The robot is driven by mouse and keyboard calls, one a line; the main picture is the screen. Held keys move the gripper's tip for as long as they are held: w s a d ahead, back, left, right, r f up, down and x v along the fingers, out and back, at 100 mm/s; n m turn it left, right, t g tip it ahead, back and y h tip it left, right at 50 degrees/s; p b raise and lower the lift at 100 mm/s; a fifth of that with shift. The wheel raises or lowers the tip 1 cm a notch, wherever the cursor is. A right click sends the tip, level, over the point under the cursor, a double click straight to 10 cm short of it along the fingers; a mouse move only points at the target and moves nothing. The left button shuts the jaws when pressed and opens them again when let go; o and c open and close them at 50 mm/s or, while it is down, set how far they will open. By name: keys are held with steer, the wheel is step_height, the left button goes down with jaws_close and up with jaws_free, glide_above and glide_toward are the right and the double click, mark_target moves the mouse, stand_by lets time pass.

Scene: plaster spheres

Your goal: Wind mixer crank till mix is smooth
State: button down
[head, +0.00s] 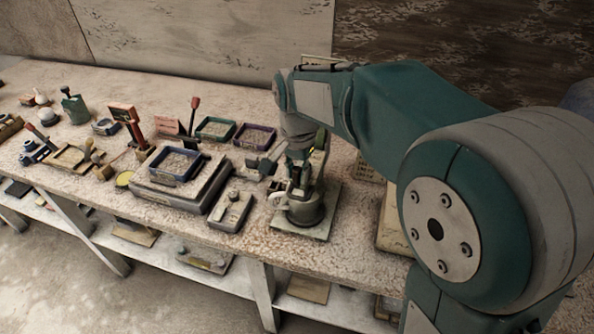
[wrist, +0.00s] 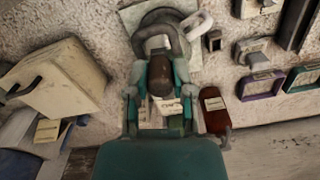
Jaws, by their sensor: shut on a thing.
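The mixer (head: 306,208) stands on a light square board at the bench's front edge, right of centre in the head view. In the wrist view its grey round body (wrist: 162,36) is at the top, with a pale loop handle to its right. My gripper (head: 300,178) is above the mixer, pointing down. In the wrist view my gripper (wrist: 161,70) is shut on a brown crank knob (wrist: 160,82), with a green finger on each side. The mix inside cannot be seen, so its smoothness cannot be told.
A scale (head: 174,192) bearing a blue tray (head: 176,178) stands left of the mixer, with a small grey box (head: 231,211) between. Green (head: 215,128) and purple (head: 255,137) trays lie behind. A labelled dark red block (wrist: 215,110) is close beside my gripper.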

steer(key=shift+d+n, duration=0.15)
steer(key=shift+n, duration=0.15)
stand_by(0.4)
steer(key=w+d+n, duration=0.3)
steer(key=n, duration=0.9)
steer(key=w+d+n, duration=0.3)
steer(key=d+n, duration=0.1)
steer(key=n, duration=0.9)
steer(key=shift+w+n, duration=0.3)
steer(key=shift+w, duration=0.05)
steer(key=shift+d, duration=0.1)
